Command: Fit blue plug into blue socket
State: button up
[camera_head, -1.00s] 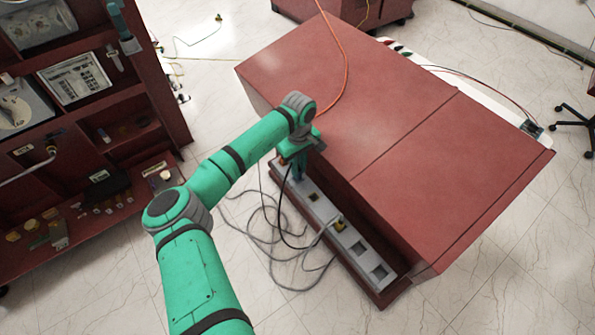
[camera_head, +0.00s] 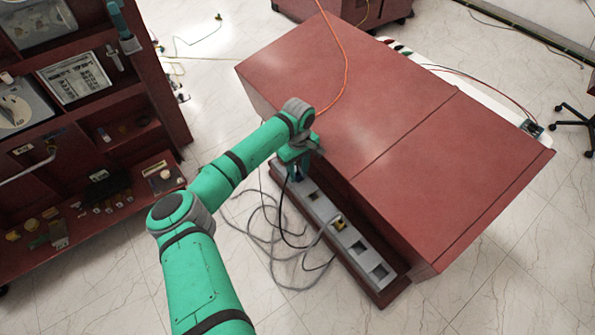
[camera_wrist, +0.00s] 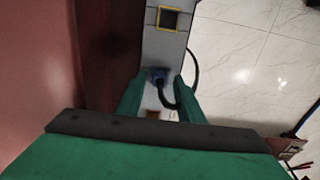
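A small blue plug (camera_wrist: 158,75) with a black cable shows in the wrist view, against the grey socket strip (camera_wrist: 158,43). My gripper (camera_wrist: 158,78) has one green finger on each side of the plug, with narrow gaps between. It looks open around the plug. In the head view my gripper (camera_head: 296,176) is low over the far end of the socket strip (camera_head: 325,212) and hides most of the plug there. The blue socket cannot be made out; whether the plug sits inside one is hidden.
A yellow-rimmed square socket (camera_wrist: 169,18) lies ahead on the strip. A yellow plug (camera_head: 339,224) with a grey cable is at the strip's middle, with open square sockets nearer. The red cabinet (camera_head: 440,165) rises beside the strip. Loose cables (camera_head: 268,235) lie on the floor.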

aim_at(298, 174)
notch_tip(298, 174, up, 12)
dwell(0.5)
dwell(0.3)
